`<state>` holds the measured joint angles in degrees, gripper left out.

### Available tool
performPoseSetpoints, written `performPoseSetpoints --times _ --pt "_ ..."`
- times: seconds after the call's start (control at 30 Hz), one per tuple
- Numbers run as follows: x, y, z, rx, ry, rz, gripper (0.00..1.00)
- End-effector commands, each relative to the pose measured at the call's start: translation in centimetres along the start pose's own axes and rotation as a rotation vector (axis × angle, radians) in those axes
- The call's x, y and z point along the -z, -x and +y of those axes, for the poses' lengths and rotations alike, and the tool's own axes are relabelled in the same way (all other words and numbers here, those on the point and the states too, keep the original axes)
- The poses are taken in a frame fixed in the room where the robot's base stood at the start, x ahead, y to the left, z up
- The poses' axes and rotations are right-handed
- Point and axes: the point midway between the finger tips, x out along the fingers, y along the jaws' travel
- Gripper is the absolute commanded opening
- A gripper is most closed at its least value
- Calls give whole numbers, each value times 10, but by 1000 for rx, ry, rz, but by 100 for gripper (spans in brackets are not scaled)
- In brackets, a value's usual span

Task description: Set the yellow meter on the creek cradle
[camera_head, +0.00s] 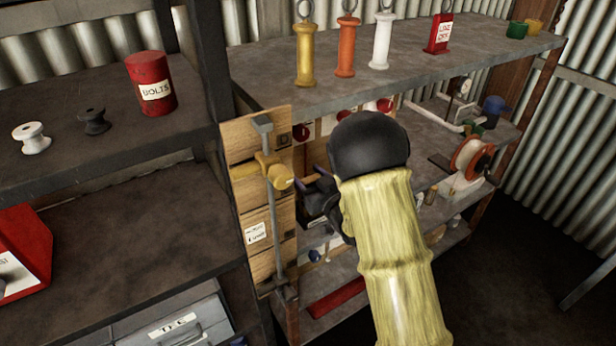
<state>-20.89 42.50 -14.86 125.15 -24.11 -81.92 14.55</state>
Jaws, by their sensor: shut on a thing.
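A yellow ring-topped cylinder (305,55) stands upright on the upper right shelf, beside similar orange and white ones; it looks like the yellow meter. My gripper (308,190) is well below it, at the right edge of a wooden board (240,142). A yellow sliding piece (265,171) sits on an upright metal bar (276,228) in front of that board. My gripper appears shut on this piece's right end; my wrist partly hides the fingertips. I cannot pick out the creek cradle for sure.
An orange cylinder (346,48), a white cylinder (381,42), a red labelled block (439,36) and cups share the upper shelf (300,96). A cable reel (470,160) sits lower right. A red bolts can (150,84) and spools stand left. A dark post separates the shelves.

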Motion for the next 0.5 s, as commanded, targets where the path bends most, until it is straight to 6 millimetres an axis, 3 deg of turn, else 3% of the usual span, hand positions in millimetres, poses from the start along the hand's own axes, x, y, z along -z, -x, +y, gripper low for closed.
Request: performPoseSetpoints --times 0.07,0.1,0.2,0.5 --pt "-3 0 1 -2 0 1 15" --pt "-3 0 1 -2 0 0 58" --pt "-2 0 1 -2 0 0 78" --pt "-2 0 0 -1 0 0 78"
